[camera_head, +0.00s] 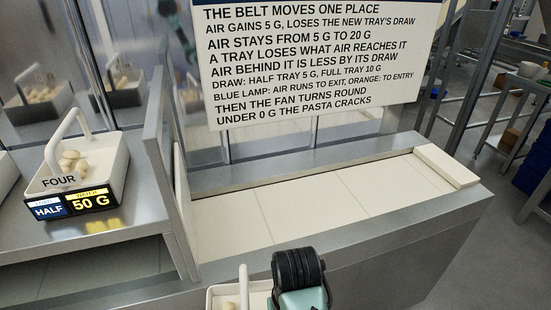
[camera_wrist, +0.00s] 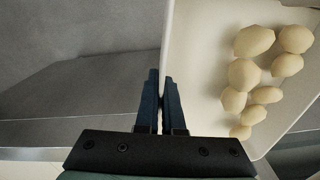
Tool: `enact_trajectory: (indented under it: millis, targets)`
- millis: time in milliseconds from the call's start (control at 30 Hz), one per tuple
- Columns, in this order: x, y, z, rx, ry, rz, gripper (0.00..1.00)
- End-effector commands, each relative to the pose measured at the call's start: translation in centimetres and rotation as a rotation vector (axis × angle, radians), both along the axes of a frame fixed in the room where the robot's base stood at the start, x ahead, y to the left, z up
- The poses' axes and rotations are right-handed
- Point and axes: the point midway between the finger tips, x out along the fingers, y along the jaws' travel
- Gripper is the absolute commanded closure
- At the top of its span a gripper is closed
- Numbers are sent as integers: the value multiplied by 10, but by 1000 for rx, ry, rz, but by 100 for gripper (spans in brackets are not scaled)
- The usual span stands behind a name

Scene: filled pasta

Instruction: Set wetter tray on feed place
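A white tray (camera_head: 218,297) with pale filled pasta is at the bottom of the head view, cut off by the frame edge. Its white handle (camera_head: 243,285) stands up beside my wrist. In the wrist view this tray (camera_wrist: 200,60) lies to the right of my gripper (camera_wrist: 161,75), with several pasta pieces (camera_wrist: 243,74) on its right side. The fingers are nearly together at the tray's left wall, around its handle as far as I can tell; the grip point is hidden. A second tray (camera_head: 110,160) marked FOUR, with "HALF" and "50 G" labels, stands on the left counter.
An empty pale tiled belt (camera_head: 300,208) runs right of a metal divider (camera_head: 160,165), with a raised pale block (camera_head: 447,165) at its far right end. A rules sign (camera_head: 315,60) hangs behind it. Another tray edge (camera_head: 6,172) shows at far left.

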Motion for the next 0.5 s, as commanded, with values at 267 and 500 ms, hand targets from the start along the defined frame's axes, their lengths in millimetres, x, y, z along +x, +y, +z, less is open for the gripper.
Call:
enact_trajectory:
  millis: [267,500]
  targets:
    - [-40,24,-23,3,0,-105,100]
    - [-48,29,-27,0,-2,-127,100]
